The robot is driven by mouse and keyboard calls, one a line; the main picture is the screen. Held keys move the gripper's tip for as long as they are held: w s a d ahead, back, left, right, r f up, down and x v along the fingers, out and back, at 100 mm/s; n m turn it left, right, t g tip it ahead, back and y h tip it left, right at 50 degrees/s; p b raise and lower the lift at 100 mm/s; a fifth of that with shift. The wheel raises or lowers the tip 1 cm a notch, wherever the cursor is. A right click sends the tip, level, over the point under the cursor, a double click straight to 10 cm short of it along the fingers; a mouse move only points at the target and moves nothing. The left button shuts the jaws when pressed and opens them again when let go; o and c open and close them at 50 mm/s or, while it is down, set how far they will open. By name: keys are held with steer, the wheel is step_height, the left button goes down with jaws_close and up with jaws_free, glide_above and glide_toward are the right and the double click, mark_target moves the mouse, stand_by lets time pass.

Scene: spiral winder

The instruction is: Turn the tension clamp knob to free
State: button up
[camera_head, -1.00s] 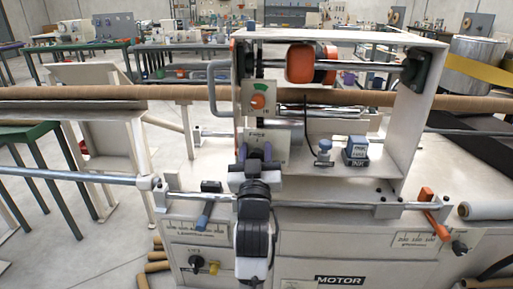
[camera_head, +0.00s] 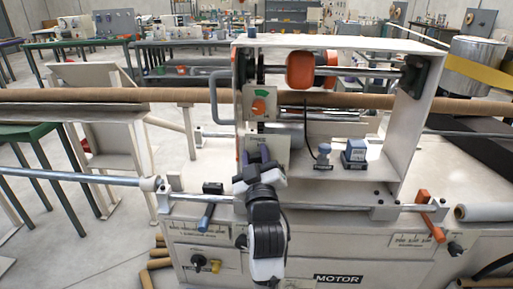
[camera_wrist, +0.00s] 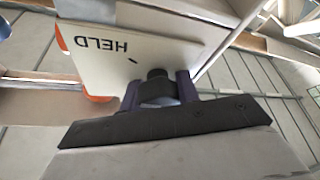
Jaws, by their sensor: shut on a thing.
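The tension clamp knob (camera_wrist: 157,77) is dark and round. It stands out from a pale label plate (camera_wrist: 120,45) that reads HELD, upside down in the wrist view, with a short black mark near the knob. My gripper (camera_wrist: 159,90) is shut on the knob, one purple finger on each side. In the head view my gripper (camera_head: 264,156) is at the same plate (camera_head: 269,135) on the front of the machine, its hand tilted. The fingers hide most of the knob and the plate's lower part there; the knob's pointer is not visible.
Just above is another plate with an orange knob (camera_head: 258,106) and a green mark. Blue-grey parts (camera_head: 354,153) stand on the shelf to the right. A steel rail (camera_head: 330,208) with a blue handle (camera_head: 206,216) and an orange handle (camera_head: 431,229) runs below.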

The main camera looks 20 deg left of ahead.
steer(key=n+g, duration=0.1)
steer(key=n, duration=0.2)
steer(key=n+g+y+b, duration=0.1)
steer(key=n, duration=0.2)
steer(key=shift+a+f+y, duration=0.1)
steer(key=shift+f+y, duration=0.05)
steer(key=shift+y, duration=0.15)
steer(key=n+g+b, duration=0.1)
steer(key=n, duration=0.2)
steer(key=n+g+b, duration=0.1)
steer(key=n, duration=0.2)
steer(key=shift+a+f+g, duration=0.1)
steer(key=shift+f+g, duration=0.1)
steer(key=shift+g, duration=0.2)
steer(key=n+g+h+b, duration=0.1)
steer(key=n, duration=0.3)
steer(key=shift+f, duration=0.2)
steer(key=n+h, duration=0.1)
steer(key=n, duration=0.1)
steer(key=n+g, duration=0.1)
steer(key=n, duration=0.1)
steer(key=shift+f+h+b, duration=0.2)
steer(key=shift+h+b, duration=0.2)
steer(key=o, duration=1)
steer(key=shift+f, duration=0.1)
